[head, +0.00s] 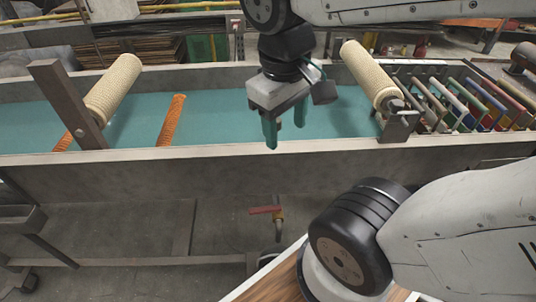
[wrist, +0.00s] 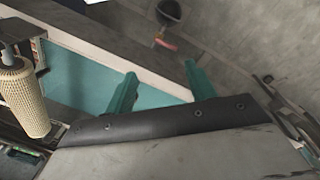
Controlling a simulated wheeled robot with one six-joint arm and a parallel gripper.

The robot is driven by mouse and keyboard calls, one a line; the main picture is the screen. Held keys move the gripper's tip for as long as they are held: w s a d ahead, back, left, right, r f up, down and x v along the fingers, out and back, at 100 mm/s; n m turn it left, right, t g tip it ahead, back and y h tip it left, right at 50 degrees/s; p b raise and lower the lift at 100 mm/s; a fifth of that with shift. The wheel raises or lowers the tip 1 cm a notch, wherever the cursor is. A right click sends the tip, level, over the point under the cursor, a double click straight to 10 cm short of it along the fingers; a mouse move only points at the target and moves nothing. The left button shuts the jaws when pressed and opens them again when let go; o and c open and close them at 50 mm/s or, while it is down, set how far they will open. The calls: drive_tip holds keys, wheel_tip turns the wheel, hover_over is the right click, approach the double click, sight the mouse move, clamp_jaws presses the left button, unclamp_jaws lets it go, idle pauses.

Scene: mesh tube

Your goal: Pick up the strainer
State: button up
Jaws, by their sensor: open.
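Two cream mesh tubes lie across the long trough, one at the left (head: 113,88) and one at the right (head: 369,72); I cannot tell which thing is the strainer. An orange ribbed tube (head: 171,119) lies in the trough between them, and part of another orange piece (head: 63,142) shows behind the left post. My gripper (head: 286,122) hangs over the trough, left of the right mesh tube, its green fingers open and empty. In the wrist view my gripper (wrist: 160,75) has nothing between its fingers, and a cream mesh tube (wrist: 23,99) stands at the left edge.
The grey trough wall (head: 270,165) runs along the front, with teal inside (head: 225,112). A dark post (head: 67,103) rises at the left. A rack of coloured bars (head: 470,103) stands at the right. A red-handled valve (head: 265,210) is below the wall.

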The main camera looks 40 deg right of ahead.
drive_tip(key=w+d+f+n+g+h, duration=0.2)
drive_tip(key=w+d+f+n+h, duration=0.1)
drive_tip(key=w+f+n+h, duration=0.55)
drive_tip(key=w+d+f+n+g+h, duration=0.1)
drive_tip(key=w+d+f+n+h, duration=0.45)
drive_tip(key=w, duration=0.55)
drive_tip(key=shift+y, duration=0.9)
drive_tip(key=d+f, duration=0.2)
drive_tip(key=s+d+f, duration=0.1)
drive_tip(key=d+f, duration=0.1)
drive_tip(key=d, duration=0.1)
clamp_jaws()
drive_tip(key=shift+r, duration=0.1)
